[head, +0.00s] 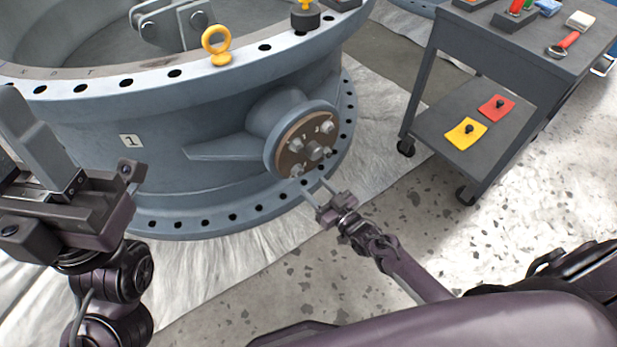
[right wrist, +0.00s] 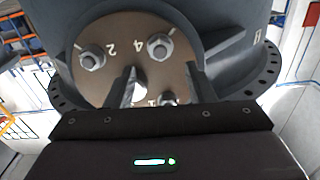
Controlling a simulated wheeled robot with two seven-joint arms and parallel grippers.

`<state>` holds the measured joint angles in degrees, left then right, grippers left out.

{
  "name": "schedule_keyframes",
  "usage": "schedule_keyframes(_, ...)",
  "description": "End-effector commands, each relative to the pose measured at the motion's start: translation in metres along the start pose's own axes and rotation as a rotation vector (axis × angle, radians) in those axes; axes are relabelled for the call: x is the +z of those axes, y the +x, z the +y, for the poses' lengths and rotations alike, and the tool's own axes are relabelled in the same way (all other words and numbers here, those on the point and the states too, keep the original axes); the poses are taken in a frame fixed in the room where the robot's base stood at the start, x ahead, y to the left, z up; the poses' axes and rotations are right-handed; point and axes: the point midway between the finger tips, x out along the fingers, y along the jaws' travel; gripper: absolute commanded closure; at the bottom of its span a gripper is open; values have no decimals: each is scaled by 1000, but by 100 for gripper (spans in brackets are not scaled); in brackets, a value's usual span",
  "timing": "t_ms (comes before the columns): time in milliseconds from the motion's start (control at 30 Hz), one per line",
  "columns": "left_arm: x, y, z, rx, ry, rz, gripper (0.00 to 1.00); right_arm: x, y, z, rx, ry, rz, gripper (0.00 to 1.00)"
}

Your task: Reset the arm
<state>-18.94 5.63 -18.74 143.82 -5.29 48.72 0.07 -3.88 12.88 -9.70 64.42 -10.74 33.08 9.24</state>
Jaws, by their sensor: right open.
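A large grey-blue butterfly valve body (head: 215,130) stands on the floor, marked with a "1" label. Its side boss carries a round brown flange plate (head: 290,162) with several bolts, also seen in the right wrist view (right wrist: 122,40) with the numbers 2 and 4. My right gripper (head: 317,188) is open and empty, its fingers pointing at the plate's lower part. In the right wrist view the fingers (right wrist: 160,72) overlap the plate; contact cannot be told. My left gripper (head: 38,150) is close to the camera at the left, fingers up, partly cut off by the frame edge.
A dark two-level cart (head: 520,60) stands at the upper right with tools on top. Its lower shelf holds a red pad (head: 497,104) and a yellow pad (head: 462,138). A yellow lifting eye (head: 216,59) stands on the valve rim. Speckled floor between valve and cart is clear.

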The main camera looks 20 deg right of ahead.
Motion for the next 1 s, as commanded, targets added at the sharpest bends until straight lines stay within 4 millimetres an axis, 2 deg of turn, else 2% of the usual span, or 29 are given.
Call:
schedule_keyframes(33, 0, 2, 0, -2, -1, -4, 64, -1, -7, 0, 0, 1, -2, 51)
schedule_keyframes(200, -1, 2, 0, -3, -2, -6, 64, 0, -17, 0, 0, 1, -1, 51)
schedule_keyframes(767, 0, 2, 1, 3, -2, -9, 64, -3, -16, -2, -3, 0, 8, 51)
schedule_keyframes(867, 0, 2, 1, 2, -2, -9, 64, -24, -8, -13, -20, -7, 59, 51)
schedule_keyframes(967, 0, 1, 1, 1, -3, -9, 64, -71, 4, -36, -53, -19, 168, 51)
schedule_keyframes(1000, 0, 1, 1, 1, -3, -9, 64, -96, 7, -48, -68, -24, 227, 51)
